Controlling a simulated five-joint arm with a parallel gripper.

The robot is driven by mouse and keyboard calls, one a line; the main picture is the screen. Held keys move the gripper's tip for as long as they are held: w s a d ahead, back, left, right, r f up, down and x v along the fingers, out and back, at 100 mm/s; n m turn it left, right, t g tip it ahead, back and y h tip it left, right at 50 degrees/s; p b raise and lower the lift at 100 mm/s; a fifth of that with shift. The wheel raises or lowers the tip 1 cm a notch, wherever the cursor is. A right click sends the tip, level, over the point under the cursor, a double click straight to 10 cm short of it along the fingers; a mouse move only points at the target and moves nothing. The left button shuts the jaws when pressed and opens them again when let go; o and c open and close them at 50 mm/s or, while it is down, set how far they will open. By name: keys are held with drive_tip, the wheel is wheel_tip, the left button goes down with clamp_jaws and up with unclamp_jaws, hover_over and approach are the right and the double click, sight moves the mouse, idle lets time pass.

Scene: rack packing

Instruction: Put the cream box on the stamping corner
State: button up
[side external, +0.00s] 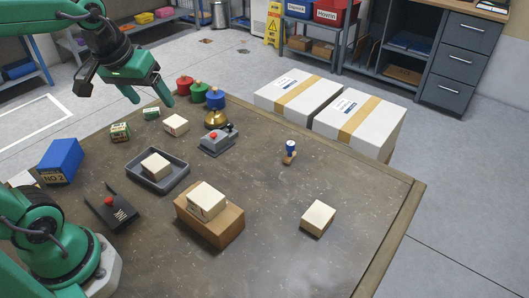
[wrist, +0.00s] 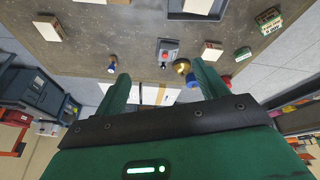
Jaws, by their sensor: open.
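Several cream boxes are in the side view: one alone on the right of the table (side external: 318,218), one on a brown block (side external: 206,200), one in a grey tray (side external: 157,165) and one near the back (side external: 176,124). The lone one also shows in the wrist view (wrist: 47,28). A blue-topped stamp (side external: 290,148) stands at the table's right back; it also shows in the wrist view (wrist: 112,66). I cannot make out a marked stamping corner. My gripper (side external: 153,101) is open and empty, high over the table's back left edge, apart from every box; its fingers also show in the wrist view (wrist: 162,72).
A grey device with a red button (side external: 217,139), a brass bell (side external: 215,119), red, green and blue weights (side external: 199,93) and small green boxes (side external: 120,132) stand toward the back. A blue box (side external: 60,161) and black device (side external: 112,207) are left.

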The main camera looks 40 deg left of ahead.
drive_tip(key=s+d+f+m+t, duration=0.1)
drive_tip(key=s+d+f+m, duration=0.1)
drive_tip(key=s, duration=0.4)
drive_tip(key=shift+s+d+m+h, duration=0.35)
drive_tip(key=shift+d+m, duration=0.35)
drive_tip(key=shift+m, duration=0.4)
